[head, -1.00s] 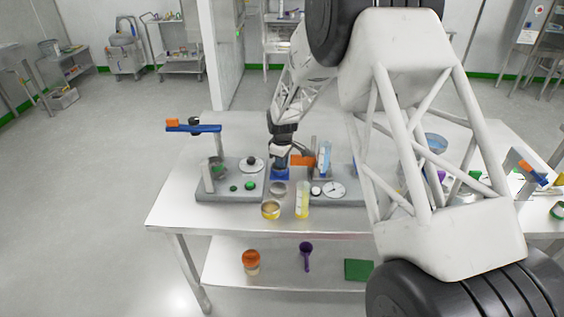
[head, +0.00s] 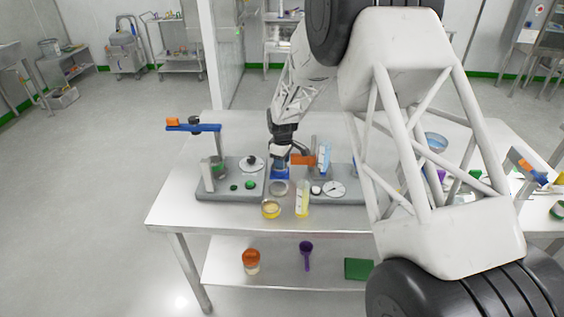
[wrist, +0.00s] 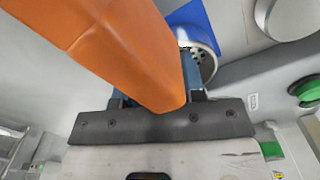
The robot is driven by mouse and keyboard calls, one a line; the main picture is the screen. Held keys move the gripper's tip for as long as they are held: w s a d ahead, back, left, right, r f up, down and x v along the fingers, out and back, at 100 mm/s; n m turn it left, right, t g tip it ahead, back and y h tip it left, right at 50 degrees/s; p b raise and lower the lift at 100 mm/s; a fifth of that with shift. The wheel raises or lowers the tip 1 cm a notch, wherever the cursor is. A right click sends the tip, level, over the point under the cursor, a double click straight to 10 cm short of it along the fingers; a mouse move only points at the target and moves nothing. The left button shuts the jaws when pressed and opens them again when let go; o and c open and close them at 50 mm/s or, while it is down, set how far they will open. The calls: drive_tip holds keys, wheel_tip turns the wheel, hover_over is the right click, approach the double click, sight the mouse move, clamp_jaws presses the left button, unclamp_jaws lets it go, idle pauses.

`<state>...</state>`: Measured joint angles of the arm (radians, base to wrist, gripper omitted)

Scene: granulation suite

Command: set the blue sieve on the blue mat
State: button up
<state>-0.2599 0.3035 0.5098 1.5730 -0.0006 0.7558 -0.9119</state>
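The blue mat (head: 280,174) lies on the table under the end of my arm. A corner of the mat (wrist: 193,18) shows at the top of the wrist view. My gripper (head: 281,164) is low over or beside the mat, and its fingertips are too small to read in the head view. In the wrist view a pale round part with dark holes (wrist: 205,60), possibly the sieve, sits at the mat's near edge, partly hidden. A large orange bar (wrist: 115,45) covers most of the space between the blue fingers, so their opening and any grip are hidden.
The orange piece (head: 302,160) stands just right of my gripper, close to it. A grey station (head: 232,196) with a blue arm is at left. A round bowl (head: 279,188), a yellow-rimmed cup (head: 271,210) and a yellow cylinder (head: 302,205) stand in front.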

wheel_tip(320, 180, up, 12)
idle(0.6)
drive_tip(key=shift+r, duration=0.1)
idle(0.4)
drive_tip(key=s+d+r+m, duration=0.2)
drive_tip(key=s+d+r, duration=0.35)
drive_tip(key=s, duration=0.25)
drive_tip(key=s+d+r+m+t, duration=0.1)
drive_tip(key=s+d+r+m, duration=0.25)
drive_tip(key=s+r, duration=0.35)
drive_tip(key=s+d+r+m, duration=0.1)
drive_tip(key=s+d+r, duration=0.45)
drive_tip(key=s, duration=0.35)
drive_tip(key=s+d+m, duration=0.3)
drive_tip(key=s, duration=1.1)
drive_tip(key=s+d+m+t, duration=0.1)
drive_tip(key=s+d+m, duration=0.3)
drive_tip(key=s, duration=1)
drive_tip(key=shift+d+f+t, duration=0.3)
drive_tip(key=shift+f, duration=0.1)
